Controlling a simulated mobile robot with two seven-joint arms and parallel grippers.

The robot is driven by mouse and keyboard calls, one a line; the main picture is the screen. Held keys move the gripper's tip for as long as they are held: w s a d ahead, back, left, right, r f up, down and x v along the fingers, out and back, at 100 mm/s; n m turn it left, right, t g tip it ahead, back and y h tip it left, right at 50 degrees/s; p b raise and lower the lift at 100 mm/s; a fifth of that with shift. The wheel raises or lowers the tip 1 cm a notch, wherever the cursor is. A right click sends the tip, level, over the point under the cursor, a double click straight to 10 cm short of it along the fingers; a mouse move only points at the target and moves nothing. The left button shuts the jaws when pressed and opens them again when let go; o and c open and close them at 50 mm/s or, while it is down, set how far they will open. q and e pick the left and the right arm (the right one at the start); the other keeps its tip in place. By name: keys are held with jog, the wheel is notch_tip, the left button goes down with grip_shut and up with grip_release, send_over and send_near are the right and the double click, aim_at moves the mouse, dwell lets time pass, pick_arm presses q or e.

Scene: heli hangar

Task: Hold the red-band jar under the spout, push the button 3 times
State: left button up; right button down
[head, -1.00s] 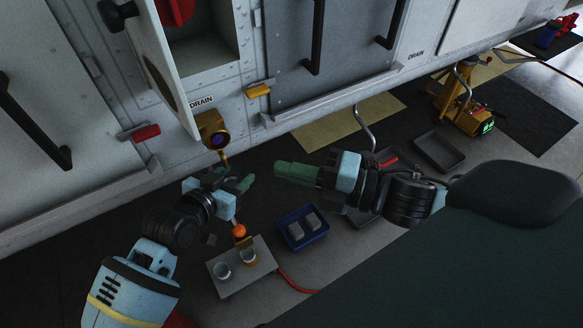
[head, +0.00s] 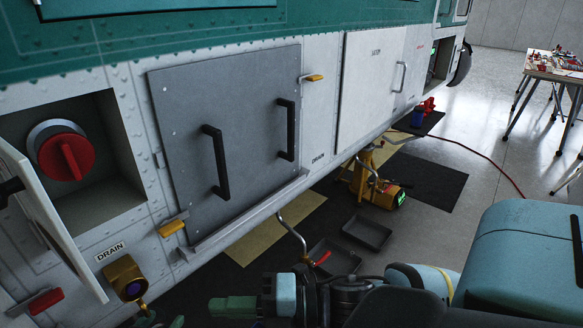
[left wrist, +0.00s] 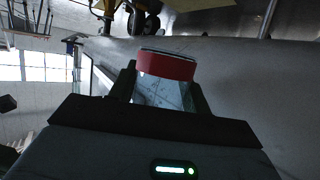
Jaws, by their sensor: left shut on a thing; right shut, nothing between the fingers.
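The red-band jar (left wrist: 167,66) is clear glass with a wide red band, seen in the left wrist view between the two fingers of my left gripper (left wrist: 165,85), which is shut on it. In the head view only the green fingertips of my left gripper (head: 164,321) show at the bottom edge, just below the brass drain spout (head: 125,279). The spout has a purple round face, perhaps the button. The jar is hidden in the head view, so its exact place under the spout cannot be told. My right gripper (head: 213,308) is shut and empty, right of the spout.
An open hatch door (head: 45,220) hangs left of the spout, beside a recess with a red knob (head: 66,157). A grey panel with black handles (head: 228,135) is above. A dark tray (head: 367,234) and a yellow jack (head: 375,190) stand on the floor to the right.

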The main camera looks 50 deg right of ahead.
jog(key=v, duration=1)
jog(key=shift+s+d, duration=0.2)
dwell(0.3)
jog(key=shift+r, duration=0.15)
